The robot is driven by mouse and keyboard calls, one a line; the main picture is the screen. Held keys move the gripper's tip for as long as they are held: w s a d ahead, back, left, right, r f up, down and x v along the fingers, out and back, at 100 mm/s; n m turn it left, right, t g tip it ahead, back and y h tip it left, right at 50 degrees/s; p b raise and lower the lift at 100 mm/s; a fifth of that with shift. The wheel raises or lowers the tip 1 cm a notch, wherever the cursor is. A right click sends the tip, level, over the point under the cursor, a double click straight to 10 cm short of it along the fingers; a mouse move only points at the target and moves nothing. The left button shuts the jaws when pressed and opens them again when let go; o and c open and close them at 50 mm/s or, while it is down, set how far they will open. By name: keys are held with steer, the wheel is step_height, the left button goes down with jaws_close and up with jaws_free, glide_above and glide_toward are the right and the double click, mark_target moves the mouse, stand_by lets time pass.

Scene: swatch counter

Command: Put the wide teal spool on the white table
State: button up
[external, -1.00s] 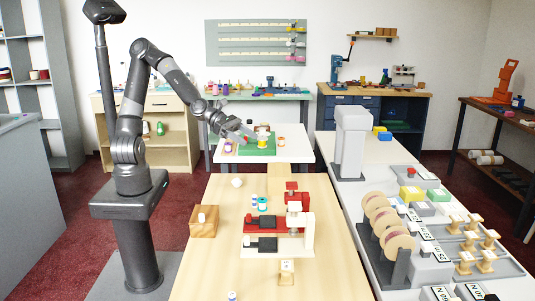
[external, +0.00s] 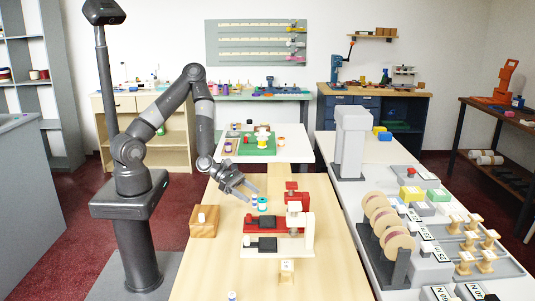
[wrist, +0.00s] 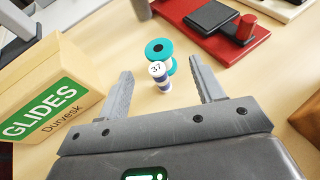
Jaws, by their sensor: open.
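The wide teal spool (external: 263,204) stands on the wooden table, its round teal top with a dark centre hole seen from above in the wrist view (wrist: 158,47). A narrower white-and-blue spool (external: 254,202) marked 37 stands close beside it; in the wrist view this narrow spool (wrist: 161,78) partly covers the teal one. My gripper (external: 252,194) is open and empty, tilted down just behind the spools. In the wrist view both spools appear between or just beyond its fingers (wrist: 160,70). The white table (external: 292,149) stands at the back, beyond the wooden table.
Red and white clamp-like stands (external: 305,228) are right of the spools. A wooden box (external: 203,222) is to the left; a box labelled GLIDES (wrist: 45,100) is near my left finger. A green board (external: 247,148) with items covers part of the white table; its front right is clear.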

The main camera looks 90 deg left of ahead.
mark_target(262, 199)
steer(key=shift+x, duration=3.35)
steer(key=shift+c, duration=0.2)
steer(key=c, duration=1.1)
